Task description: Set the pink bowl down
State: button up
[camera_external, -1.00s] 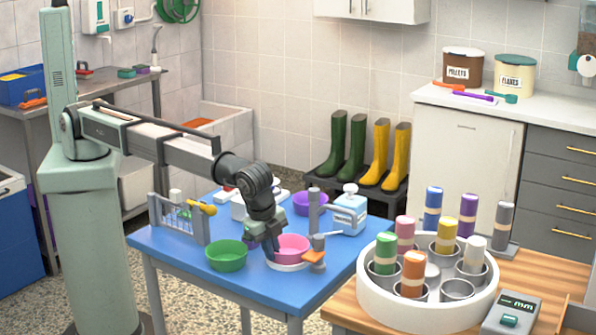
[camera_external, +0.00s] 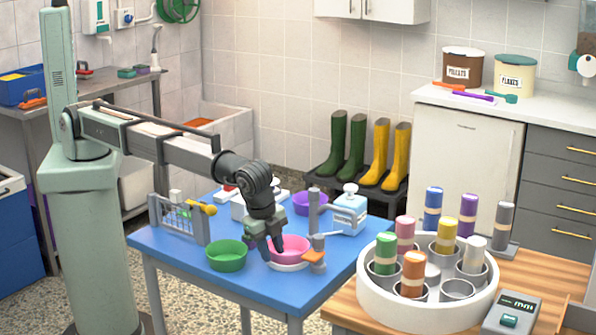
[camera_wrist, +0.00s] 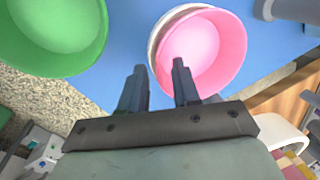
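The pink bowl (camera_external: 291,246) stands upright on a round white plate (camera_external: 290,268) at the front right of the blue table; in the wrist view the pink bowl (camera_wrist: 210,55) sits slightly off-centre over the white rim (camera_wrist: 158,32). My gripper (camera_external: 269,254) is low at the bowl's left side. In the wrist view my gripper (camera_wrist: 158,68) has its fingers apart, the right one over the bowl's near-left rim and the left one outside it. I see a gap between the fingers and the bowl wall.
A green bowl (camera_external: 226,256) is close on the left. A grey post with an orange part (camera_external: 313,256) stands right of the plate. A purple bowl (camera_external: 309,203), a blue-white dispenser (camera_external: 349,214) and a wire rack (camera_external: 180,219) are also on the blue table (camera_external: 165,245).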

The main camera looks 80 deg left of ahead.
jog(key=v, duration=1.1)
jog(key=shift+r, duration=0.25)
jog(key=shift+s+d, duration=0.1)
jog(key=shift+s, duration=0.05)
